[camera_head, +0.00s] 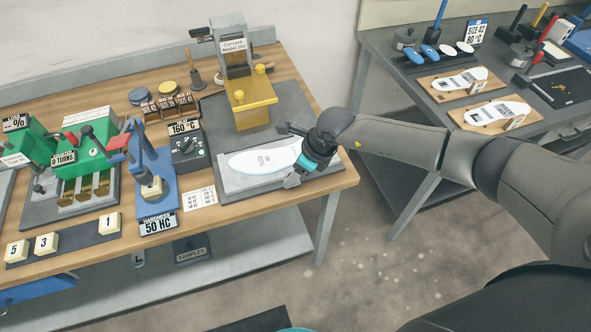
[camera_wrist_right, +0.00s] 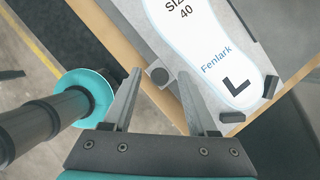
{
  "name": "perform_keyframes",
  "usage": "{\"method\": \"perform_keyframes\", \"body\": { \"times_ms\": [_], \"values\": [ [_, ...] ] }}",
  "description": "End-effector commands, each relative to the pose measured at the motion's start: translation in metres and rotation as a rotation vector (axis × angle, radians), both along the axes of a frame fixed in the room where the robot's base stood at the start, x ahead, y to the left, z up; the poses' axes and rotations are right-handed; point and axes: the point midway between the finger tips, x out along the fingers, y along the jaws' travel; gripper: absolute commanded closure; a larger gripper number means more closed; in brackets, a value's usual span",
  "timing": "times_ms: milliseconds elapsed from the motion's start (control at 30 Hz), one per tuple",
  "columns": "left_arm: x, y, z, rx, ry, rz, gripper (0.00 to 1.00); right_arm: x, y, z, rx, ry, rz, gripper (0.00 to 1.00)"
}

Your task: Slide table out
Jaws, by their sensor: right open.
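The slide table (camera_head: 228,182) is a light grey plate in front of the yellow press block (camera_head: 250,103). A white insole (camera_head: 257,162) outlined in blue lies on it. In the right wrist view the insole (camera_wrist_right: 205,40) reads "SIZE 40", "Fenlark" and "L". My right gripper (camera_head: 290,157) is open over the plate's right end. My left gripper is out of view.
Left of the plate stand a control box (camera_head: 188,150) reading 160 °C and a blue hardness press (camera_head: 152,185). A printed card (camera_head: 199,197) lies beside the plate. The wooden bench (camera_head: 338,182) ends just right of it. A second table (camera_head: 385,62) stands across a gap.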

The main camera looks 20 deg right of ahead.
Motion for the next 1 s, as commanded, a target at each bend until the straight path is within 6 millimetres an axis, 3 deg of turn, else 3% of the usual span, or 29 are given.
{"method": "perform_keyframes", "body": {
  "times_ms": [267,800,1000],
  "values": [
    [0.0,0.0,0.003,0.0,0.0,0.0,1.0,-0.004,-0.006,0.017,-0.001,-0.001,0.001,0.42],
    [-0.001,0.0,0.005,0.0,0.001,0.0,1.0,-0.03,-0.034,0.109,-0.001,-0.003,0.0,0.42],
    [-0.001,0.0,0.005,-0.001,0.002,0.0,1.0,-0.037,-0.041,0.134,-0.001,-0.002,0.0,0.42]
  ]
}}
